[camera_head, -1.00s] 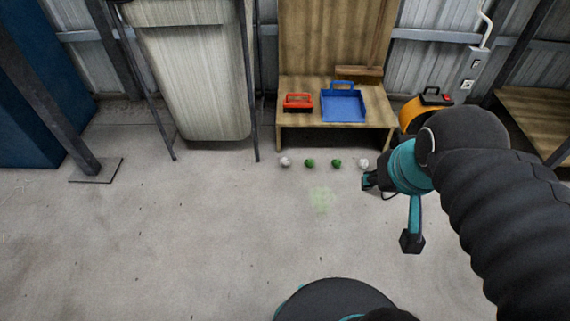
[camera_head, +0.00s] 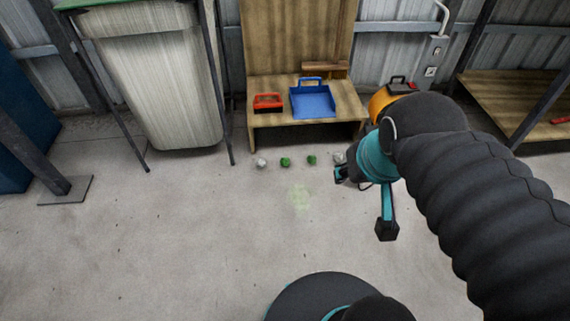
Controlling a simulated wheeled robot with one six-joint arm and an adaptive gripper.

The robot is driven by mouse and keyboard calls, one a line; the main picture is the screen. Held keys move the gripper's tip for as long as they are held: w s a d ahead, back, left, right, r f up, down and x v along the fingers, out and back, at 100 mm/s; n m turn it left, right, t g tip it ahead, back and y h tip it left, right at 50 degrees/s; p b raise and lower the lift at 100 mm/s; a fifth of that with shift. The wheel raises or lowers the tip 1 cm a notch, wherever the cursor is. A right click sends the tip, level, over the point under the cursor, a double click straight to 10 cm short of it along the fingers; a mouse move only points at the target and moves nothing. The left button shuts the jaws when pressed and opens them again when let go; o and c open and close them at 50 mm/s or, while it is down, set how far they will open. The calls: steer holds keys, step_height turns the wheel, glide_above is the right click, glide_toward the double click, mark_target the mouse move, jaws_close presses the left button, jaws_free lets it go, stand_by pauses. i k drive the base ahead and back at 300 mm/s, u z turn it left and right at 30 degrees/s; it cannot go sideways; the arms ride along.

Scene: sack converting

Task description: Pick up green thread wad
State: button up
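Two green thread wads lie on the concrete floor in front of the low wooden bench, one on the left (camera_head: 285,162) and one on the right (camera_head: 311,160). A white wad (camera_head: 261,163) lies to their left. Another white wad (camera_head: 338,158) lies to their right, partly hidden by my gripper. My gripper (camera_head: 358,202) is to the right of the green wads and apart from them. One finger points left near the right white wad and the other hangs lower, with a wide gap between them. The gripper is open, and I see nothing held in it.
The wooden bench (camera_head: 262,122) carries a blue dustpan (camera_head: 313,102) and a red brush-like item (camera_head: 268,101). An orange machine (camera_head: 385,97) stands right of it. A large pale sack (camera_head: 160,90) hangs in a frame at left. The floor in front is clear, with a faint green patch (camera_head: 300,196).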

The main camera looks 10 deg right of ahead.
mark_target(285, 162)
steer(key=z, duration=0.7)
steer(key=i, duration=1.2)
steer(key=u, duration=2.35)
